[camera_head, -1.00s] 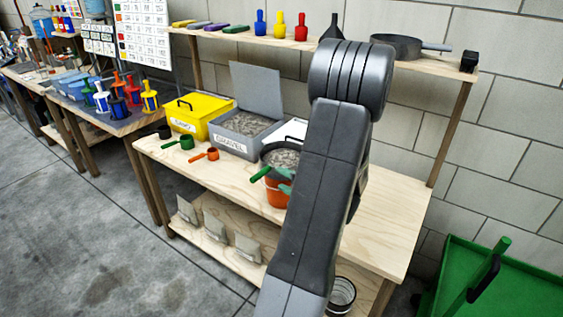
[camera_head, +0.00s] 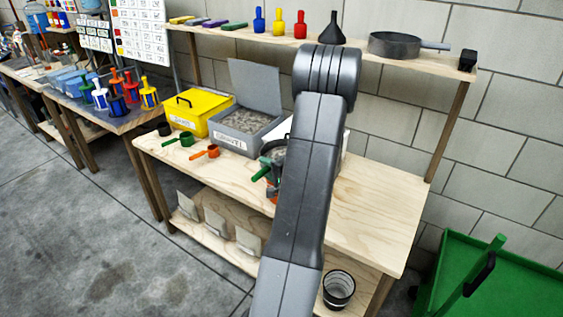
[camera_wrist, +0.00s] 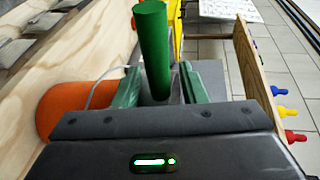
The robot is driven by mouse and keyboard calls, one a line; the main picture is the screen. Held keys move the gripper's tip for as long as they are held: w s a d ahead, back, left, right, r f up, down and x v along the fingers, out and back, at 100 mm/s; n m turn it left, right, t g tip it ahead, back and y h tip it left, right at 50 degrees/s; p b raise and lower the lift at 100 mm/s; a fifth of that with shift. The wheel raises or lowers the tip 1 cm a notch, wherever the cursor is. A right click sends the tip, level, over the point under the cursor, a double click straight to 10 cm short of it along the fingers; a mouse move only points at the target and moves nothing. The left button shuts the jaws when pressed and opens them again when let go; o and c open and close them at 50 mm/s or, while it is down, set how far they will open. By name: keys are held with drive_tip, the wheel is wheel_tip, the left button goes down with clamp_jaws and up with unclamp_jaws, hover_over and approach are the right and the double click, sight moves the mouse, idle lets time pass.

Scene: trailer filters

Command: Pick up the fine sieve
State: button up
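A sieve with a dark round rim (camera_head: 275,149) and a green handle (camera_head: 260,173) sits at the orange bucket (camera_head: 271,193) on the workbench. My arm hides most of both; I cannot read the mesh, so I cannot tell if it is the fine one. In the wrist view the green handle (camera_wrist: 152,45) stands up between the two green fingers of my gripper (camera_wrist: 165,80). The fingers look apart, with a gap to the handle on the right side. The orange bucket also shows at left in the wrist view (camera_wrist: 75,105).
A yellow box (camera_head: 195,110) and an open grey gravel box (camera_head: 238,125) stand to the left. Green (camera_head: 180,140) and orange (camera_head: 207,152) scoops lie at the bench's front. A grey pan (camera_head: 393,46) and funnel (camera_head: 331,32) sit on the upper shelf. The bench's right side is clear.

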clamp_jaws()
drive_tip(key=shift+r, duration=0.15)
wheel_tip(320, 180, up, 9)
drive_tip(key=shift+r+b, duration=0.1)
drive_tip(key=shift+b, duration=0.65)
wheel_tip(320, 180, down, 7)
drive_tip(key=b, duration=1)
drive_tip(key=shift+r, duration=0.15)
